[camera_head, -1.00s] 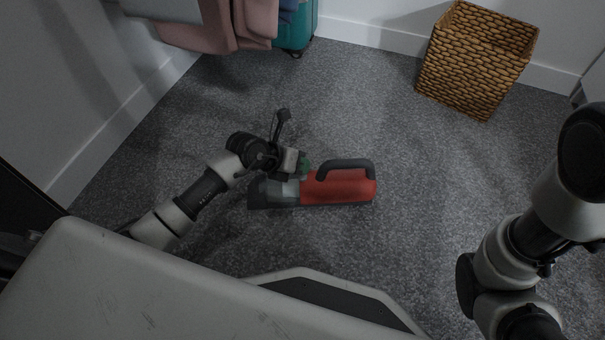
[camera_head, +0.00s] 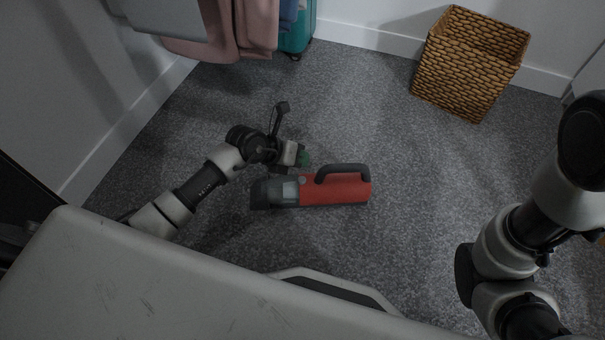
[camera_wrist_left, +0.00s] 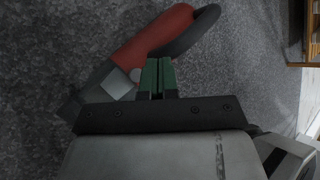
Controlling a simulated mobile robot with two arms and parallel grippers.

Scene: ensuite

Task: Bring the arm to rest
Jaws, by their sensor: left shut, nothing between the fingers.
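My left arm comes in from the left in the head view. Its gripper (camera_head: 303,158) is low over the carpet, just above the near part of a red handheld vacuum in the picture. In the left wrist view the green fingertips (camera_wrist_left: 158,75) are shut together with nothing between them. The red vacuum (camera_head: 335,190) lies on the carpet, with a dark handle and a grey nozzle end at left. It also shows behind the fingers in the left wrist view (camera_wrist_left: 150,40). My right arm shows at the right edge of the head view; its gripper is out of frame.
A wicker basket (camera_head: 468,62) stands by the back wall. A teal suitcase (camera_head: 297,30) and hanging pink cloth (camera_head: 236,30) are at the top left. Grey carpet (camera_head: 410,170) between the vacuum and my right arm is clear.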

